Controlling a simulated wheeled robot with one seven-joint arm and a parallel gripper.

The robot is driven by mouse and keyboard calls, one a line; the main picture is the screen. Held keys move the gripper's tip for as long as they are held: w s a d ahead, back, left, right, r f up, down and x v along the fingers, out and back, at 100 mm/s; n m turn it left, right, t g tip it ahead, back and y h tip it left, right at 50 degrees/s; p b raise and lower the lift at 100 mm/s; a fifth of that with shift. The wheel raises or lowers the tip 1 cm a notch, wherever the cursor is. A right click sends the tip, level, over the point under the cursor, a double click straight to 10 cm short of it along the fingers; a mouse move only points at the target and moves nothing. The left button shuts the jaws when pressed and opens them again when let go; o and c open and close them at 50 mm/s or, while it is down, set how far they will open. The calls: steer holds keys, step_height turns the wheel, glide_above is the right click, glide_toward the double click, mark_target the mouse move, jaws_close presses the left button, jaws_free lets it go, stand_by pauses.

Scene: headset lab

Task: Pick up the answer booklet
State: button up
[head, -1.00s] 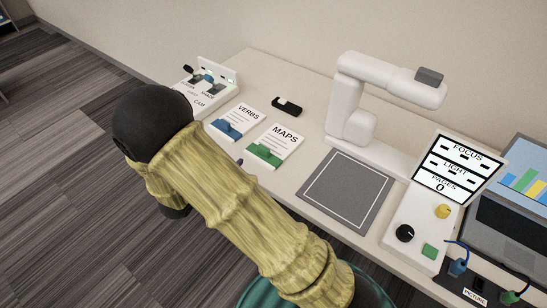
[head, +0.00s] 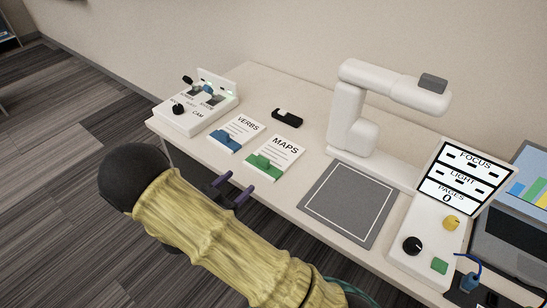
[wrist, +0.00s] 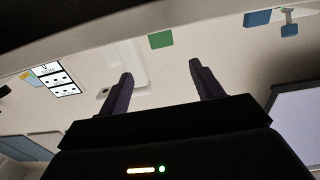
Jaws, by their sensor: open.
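Two white booklets lie flat on the table, side by side. One reads VERBS (head: 243,127) and has a blue block on its near end. The other reads MAPS (head: 284,147) and has a green block on its near end. No label says which is the answer booklet. My gripper (head: 232,188) is open and empty, off the table's front edge and nearer than both booklets. In the wrist view its two dark fingers (wrist: 161,70) stand apart with nothing between them. A green patch (wrist: 160,39) and a blue patch (wrist: 257,18) show beyond them.
A white overhead camera stand (head: 352,125) rises over a grey mat (head: 347,204). A control box with a screen (head: 459,171) and a laptop (head: 507,225) stand right. A CAM switch box (head: 190,124) is at the left. A small black device (head: 287,118) lies behind the booklets.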

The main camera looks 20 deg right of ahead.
mark_target(261, 161)
steer(key=x, duration=0.7)
steer(key=shift+w+d, duration=0.1)
steer(key=shift+d, duration=0.1)
steer(key=shift+w+d, duration=0.1)
steer(key=x, duration=0.5)
steer(key=shift+w+f, duration=0.15)
steer(key=shift+f, duration=0.05)
steer(key=c, duration=1.1)
